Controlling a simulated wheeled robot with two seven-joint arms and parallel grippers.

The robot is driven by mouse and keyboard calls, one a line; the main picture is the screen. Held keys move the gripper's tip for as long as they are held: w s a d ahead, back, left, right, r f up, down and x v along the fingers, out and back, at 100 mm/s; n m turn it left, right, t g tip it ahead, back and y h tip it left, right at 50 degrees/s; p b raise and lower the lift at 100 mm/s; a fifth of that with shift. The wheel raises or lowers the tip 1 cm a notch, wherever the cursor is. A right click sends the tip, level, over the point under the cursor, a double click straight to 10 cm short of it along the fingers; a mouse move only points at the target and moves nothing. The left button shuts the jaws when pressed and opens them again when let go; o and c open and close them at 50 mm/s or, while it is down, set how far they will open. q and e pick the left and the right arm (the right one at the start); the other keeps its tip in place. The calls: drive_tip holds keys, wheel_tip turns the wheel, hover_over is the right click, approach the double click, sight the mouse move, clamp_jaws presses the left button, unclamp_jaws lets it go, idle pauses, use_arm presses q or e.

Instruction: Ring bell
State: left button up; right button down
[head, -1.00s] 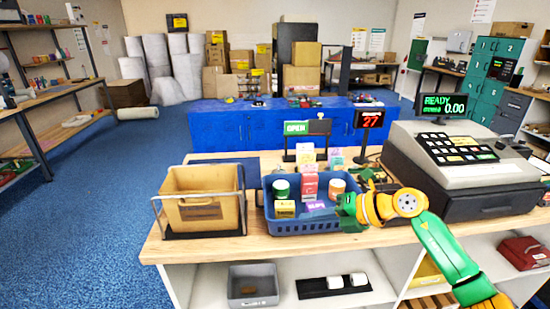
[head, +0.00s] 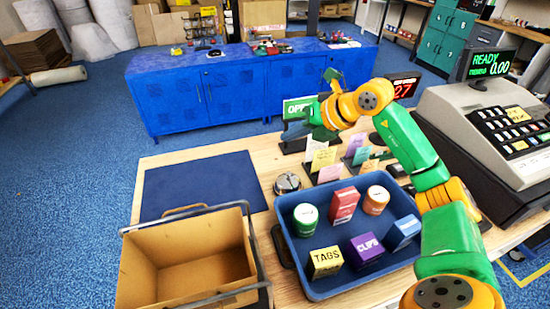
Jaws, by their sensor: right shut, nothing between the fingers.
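The bell (head: 287,184) is a small silver dome on a dark base. It stands on the wooden counter between the blue mat and the blue tray, with its top uncovered. My right gripper (head: 292,131) reaches in from the right over the back of the counter. My left gripper is not in view.
A blue tray (head: 278,216) with several small boxes and jars stands right of the bell. Small cards (head: 324,158) stand behind it. An open carton (head: 190,268) in a wire frame is at front left. The flat blue mat (head: 200,187) is clear. A cash register (head: 500,130) stands at right.

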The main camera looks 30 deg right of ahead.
sight(289, 176)
drive_tip(key=f+b, duration=0.2)
drive_tip(key=f, duration=0.1)
drive_tip(key=s+f+b, duration=0.1)
drive_tip(key=f+b, duration=0.1)
drive_tip(key=b, duration=0.1)
drive_tip(key=f+b, duration=0.3)
drive_tip(key=shift+s+f, duration=0.15)
drive_tip(key=shift+f, duration=0.15)
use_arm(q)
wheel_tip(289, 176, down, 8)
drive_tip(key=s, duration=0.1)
use_arm(e)
drive_tip(key=shift+r, duration=0.1)
idle(1.3)
use_arm(q)
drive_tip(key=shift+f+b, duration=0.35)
drive_tip(key=shift+b, duration=0.05)
use_arm(e)
drive_tip(key=shift+f, duration=0.4)
